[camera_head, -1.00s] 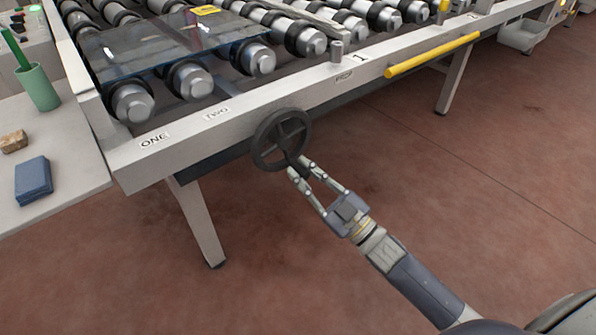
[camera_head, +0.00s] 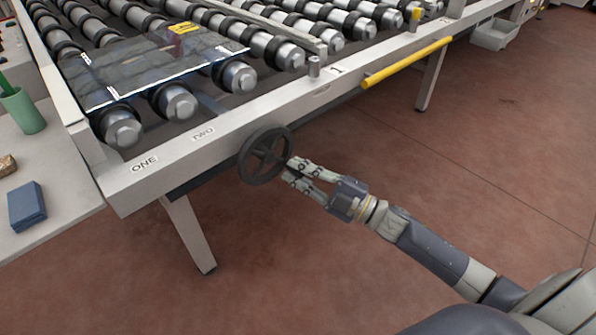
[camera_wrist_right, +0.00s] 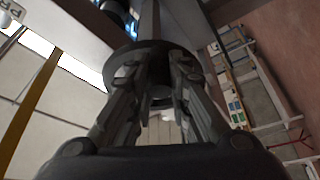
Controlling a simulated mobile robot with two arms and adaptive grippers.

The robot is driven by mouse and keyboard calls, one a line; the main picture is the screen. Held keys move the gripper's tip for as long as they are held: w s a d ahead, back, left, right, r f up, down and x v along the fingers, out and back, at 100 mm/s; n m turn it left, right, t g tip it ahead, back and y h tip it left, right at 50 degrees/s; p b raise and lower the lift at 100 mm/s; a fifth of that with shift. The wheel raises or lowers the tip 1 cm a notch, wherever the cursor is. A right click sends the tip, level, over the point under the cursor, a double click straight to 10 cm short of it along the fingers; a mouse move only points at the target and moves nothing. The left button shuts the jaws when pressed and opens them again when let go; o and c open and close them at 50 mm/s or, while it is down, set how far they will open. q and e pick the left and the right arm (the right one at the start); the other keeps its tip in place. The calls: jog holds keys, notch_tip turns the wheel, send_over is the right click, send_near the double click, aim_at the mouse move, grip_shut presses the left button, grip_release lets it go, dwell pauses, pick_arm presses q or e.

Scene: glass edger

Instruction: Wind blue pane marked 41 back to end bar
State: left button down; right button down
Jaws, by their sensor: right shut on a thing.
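The blue-tinted glass pane (camera_head: 140,68) lies flat across the rollers at the left end of the conveyor. A yellow label (camera_head: 184,28) is on its far part; its number is too small to read. A dark spoked handwheel (camera_head: 265,154) is on the front rail, right of the TWO mark. My right gripper (camera_head: 291,169) is shut on the wheel at the right side of its rim. In the right wrist view the fingers (camera_wrist_right: 160,98) close at the dark wheel (camera_wrist_right: 128,58); the exact contact is hidden. My left gripper is not in view.
The front rail (camera_head: 180,150) carries the marks ONE and TWO, and a short metal post (camera_head: 314,67). A yellow bar (camera_head: 405,63) runs along the rail at right. A side table at left holds a green cup (camera_head: 22,111) and a blue block (camera_head: 27,205). The floor is clear.

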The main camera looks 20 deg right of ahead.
jog(key=shift+r, duration=0.1)
dwell(0.3)
jog(key=c, duration=1.5)
grip_release()
jog(key=shift+s+d+f, duration=0.2)
jog(key=v, duration=1.1)
jog(key=shift+s+d, duration=0.15)
jog(key=shift+d, duration=0.05)
